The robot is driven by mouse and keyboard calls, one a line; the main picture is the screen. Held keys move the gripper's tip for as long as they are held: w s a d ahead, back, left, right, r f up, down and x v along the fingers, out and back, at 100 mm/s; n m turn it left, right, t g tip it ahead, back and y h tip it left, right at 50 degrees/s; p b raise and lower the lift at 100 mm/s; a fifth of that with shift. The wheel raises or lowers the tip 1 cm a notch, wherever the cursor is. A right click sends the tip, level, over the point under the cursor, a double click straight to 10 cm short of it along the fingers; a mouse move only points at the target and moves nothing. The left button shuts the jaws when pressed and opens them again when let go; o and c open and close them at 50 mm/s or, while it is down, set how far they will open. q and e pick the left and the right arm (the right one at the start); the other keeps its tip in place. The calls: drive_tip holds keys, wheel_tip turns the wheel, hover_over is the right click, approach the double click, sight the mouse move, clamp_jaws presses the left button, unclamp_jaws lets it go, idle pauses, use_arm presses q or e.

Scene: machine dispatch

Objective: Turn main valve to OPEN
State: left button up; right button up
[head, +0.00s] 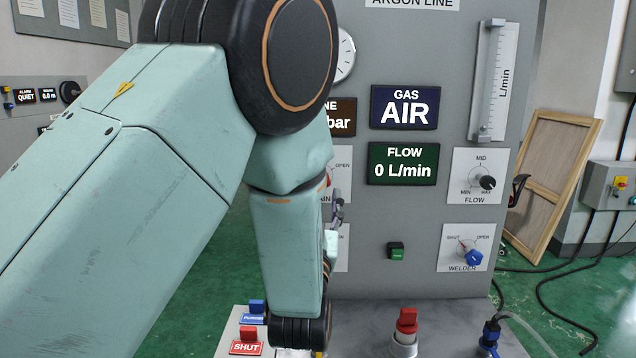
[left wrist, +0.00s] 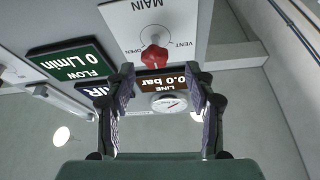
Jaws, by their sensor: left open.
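The main valve is a red knob (left wrist: 154,58) on a white plate marked MAIN (left wrist: 150,20), seen upside down in the left wrist view with VENT and OPEN labels. Which label the knob points to I cannot tell. My left gripper (left wrist: 166,73) is open, its two fingers spread in front of the panel, with the knob showing between and beyond the tips, nearer the left finger. Nothing is held. In the head view my left arm hides the knob and most of the gripper; only a strip of the main plate (head: 344,165) shows. My right gripper is not in view.
The panel displays read GAS AIR (head: 404,107) and FLOW 0 L/min (head: 403,163); the line display (left wrist: 170,82) reads 0.0 bar. A flow knob (head: 487,183) and blue welder knob (head: 471,257) are at right. A red valve (head: 405,325) and blue valve (head: 490,335) stand below.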

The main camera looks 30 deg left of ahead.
use_arm(q)
drive_tip(key=x, duration=0.2)
drive_tip(key=d+x, duration=0.1)
drive_tip(key=x, duration=0.1)
drive_tip(key=shift+w+a+r, duration=0.1)
drive_tip(key=shift+w+a, duration=0.05)
drive_tip(key=shift+w, duration=0.45)
drive_tip(key=shift+a+r, duration=0.1)
drive_tip(key=shift+a, duration=0.35)
drive_tip(key=shift+w+d, duration=0.2)
drive_tip(key=shift+d, duration=0.1)
drive_tip(key=c, duration=0.4)
drive_tip(key=shift+s+a, duration=0.15)
drive_tip(key=shift+a, duration=0.1)
drive_tip(key=c, duration=0.4)
drive_tip(key=shift+d, duration=0.1)
clamp_jaws()
